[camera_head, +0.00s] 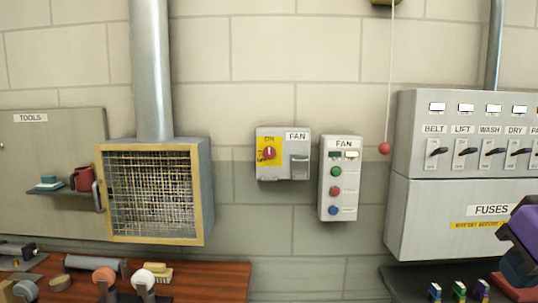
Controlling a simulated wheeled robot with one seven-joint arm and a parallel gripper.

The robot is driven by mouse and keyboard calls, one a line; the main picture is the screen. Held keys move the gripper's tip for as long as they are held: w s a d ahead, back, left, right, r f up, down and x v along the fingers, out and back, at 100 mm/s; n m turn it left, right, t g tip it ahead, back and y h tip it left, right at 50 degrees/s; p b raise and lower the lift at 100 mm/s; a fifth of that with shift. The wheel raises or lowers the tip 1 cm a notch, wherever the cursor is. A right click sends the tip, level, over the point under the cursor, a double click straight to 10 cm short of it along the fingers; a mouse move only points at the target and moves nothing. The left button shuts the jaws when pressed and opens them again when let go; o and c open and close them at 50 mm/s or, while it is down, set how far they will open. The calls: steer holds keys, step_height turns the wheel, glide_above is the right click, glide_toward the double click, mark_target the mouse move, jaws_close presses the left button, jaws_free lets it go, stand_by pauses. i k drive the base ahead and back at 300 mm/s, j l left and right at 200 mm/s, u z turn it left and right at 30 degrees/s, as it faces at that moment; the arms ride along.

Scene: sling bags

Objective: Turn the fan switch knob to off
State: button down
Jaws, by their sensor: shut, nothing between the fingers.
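The fan switch box (298,170) is a light grey box on the wall in the middle of the view, labelled FAN. On its left half is a yellow plate with a red rotary knob (269,153). The knob's grip looks roughly upright, but the small lettering around it is too blurred to read surely. A grey latch or handle sits on the box's right side. Nothing touches the knob.
A second FAN box (325,206) with green, red and blue buttons hangs close right. A cord with a red ball (384,148) hangs beside it. A mesh-fronted duct box (207,185) is left, a fuse cabinet (400,215) right.

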mark_target(269, 152)
steer(key=j+u, duration=0.2)
steer(key=j, duration=0.2)
steer(key=i+j+u, duration=0.15)
steer(key=j, duration=0.25)
steer(key=i+j+u, duration=0.2)
steer(key=j, duration=0.2)
steer(key=k, duration=0.05)
